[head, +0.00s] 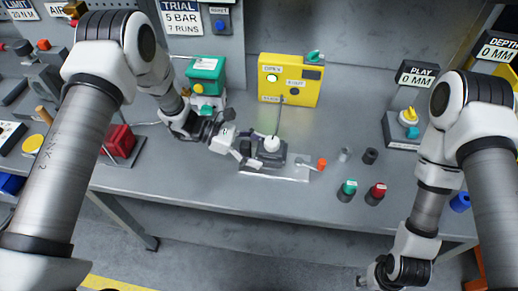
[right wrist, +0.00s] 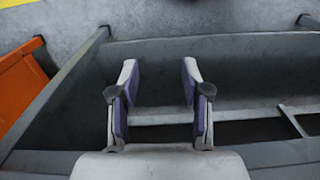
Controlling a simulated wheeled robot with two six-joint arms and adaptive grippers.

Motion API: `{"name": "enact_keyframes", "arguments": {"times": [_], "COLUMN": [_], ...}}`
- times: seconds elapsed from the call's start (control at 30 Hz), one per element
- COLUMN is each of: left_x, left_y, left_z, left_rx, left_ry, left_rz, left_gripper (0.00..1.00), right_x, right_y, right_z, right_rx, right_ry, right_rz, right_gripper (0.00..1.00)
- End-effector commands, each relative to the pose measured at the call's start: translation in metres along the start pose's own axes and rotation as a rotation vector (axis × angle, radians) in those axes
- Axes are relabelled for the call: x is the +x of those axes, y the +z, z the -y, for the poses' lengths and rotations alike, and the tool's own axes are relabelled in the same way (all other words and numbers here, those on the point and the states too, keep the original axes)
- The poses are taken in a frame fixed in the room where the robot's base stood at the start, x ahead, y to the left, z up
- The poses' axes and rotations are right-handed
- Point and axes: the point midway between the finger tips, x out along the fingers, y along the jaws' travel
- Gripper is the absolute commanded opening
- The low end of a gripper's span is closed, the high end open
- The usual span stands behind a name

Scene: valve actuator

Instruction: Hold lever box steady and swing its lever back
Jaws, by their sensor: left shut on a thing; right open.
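The lever box (head: 270,159) is a small dark block with a white round top, on a pale plate (head: 290,175) near the middle of the bench. A lever with an orange knob (head: 321,163) sticks out to its right. My left gripper (head: 250,153) reaches in from the left and is shut on the lever box; its fingers hide part of the left side. My right gripper (head: 376,278) is low, in front of the bench edge and far from the box, partly cut off by the picture. In the right wrist view its fingers (right wrist: 160,90) are apart and empty.
A yellow panel (head: 290,80) with a green light stands behind the box. A thin dark line runs between them. Green (head: 347,190) and red (head: 376,193) knobbed pieces and two small cylinders stand to the right. A PLAY stand (head: 402,130) is farther right.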

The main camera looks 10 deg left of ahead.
Motion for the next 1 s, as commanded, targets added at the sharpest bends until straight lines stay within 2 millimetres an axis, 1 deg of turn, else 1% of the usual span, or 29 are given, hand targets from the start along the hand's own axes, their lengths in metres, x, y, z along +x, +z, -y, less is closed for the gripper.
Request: {"name": "enact_keyframes", "arguments": {"times": [0.03,0.17,0.27,0.37,0.43,0.47,0.57,0.67,0.77,0.8,0.87,0.9,0.93,0.97,1.0], "left_x": [0.001,0.001,0.002,0.002,0.002,0.002,0.002,0.002,0.002,0.002,0.002,0.002,0.002,0.002,0.002], "left_y": [-0.003,-0.004,-0.004,-0.004,-0.004,-0.004,-0.005,-0.005,-0.005,-0.005,-0.005,-0.005,-0.005,-0.006,-0.006], "left_z": [0.002,0.002,0.003,0.003,0.003,0.003,0.003,0.003,0.004,0.004,0.004,0.004,0.004,0.004,0.004], "left_rx": [-0.003,-0.003,-0.004,-0.004,-0.004,-0.004,-0.004,-0.004,-0.005,-0.005,-0.005,-0.005,-0.005,-0.005,-0.005], "left_ry": [-0.003,-0.004,-0.004,-0.005,-0.005,-0.006,-0.006,-0.007,-0.007,-0.007,-0.008,-0.008,-0.008,-0.008,-0.008], "left_rz": [-0.004,-0.005,-0.005,-0.006,-0.006,-0.006,-0.007,-0.007,-0.008,-0.008,-0.008,-0.008,-0.008,-0.008,-0.008], "left_gripper": [0.08,0.08,0.08,0.08,0.08,0.08,0.08,0.08,0.08,0.08,0.08,0.08,0.08,0.08,0.08], "right_x": [0.001,0.001,0.0,-0.003,-0.009,-0.013,-0.032,-0.056,-0.085,-0.098,-0.12,-0.134,-0.143,-0.154,-0.169], "right_y": [0.0,0.0,-0.004,-0.011,-0.017,-0.021,-0.034,-0.05,-0.07,-0.079,-0.093,-0.118,-0.144,-0.166,-0.192], "right_z": [0.0,0.0,-0.004,-0.008,-0.008,-0.005,0.013,0.044,0.082,0.098,0.123,0.132,0.132,0.133,0.133], "right_rx": [0.0,0.004,0.043,0.15,0.273,0.336,0.555,0.752,0.916,0.972,1.044,1.054,1.039,1.029,1.018], "right_ry": [0.0,0.003,0.025,0.072,0.106,0.117,0.122,0.081,0.008,-0.029,-0.091,-0.129,-0.143,-0.155,-0.167], "right_rz": [0.0,0.003,0.029,0.097,0.167,0.2,0.319,0.436,0.554,0.603,0.679,0.672,0.627,0.591,0.547], "right_gripper": [0.47,0.47,0.47,0.47,0.47,0.47,0.47,0.47,0.47,0.47,0.47,0.47,0.47,0.47,0.47]}}
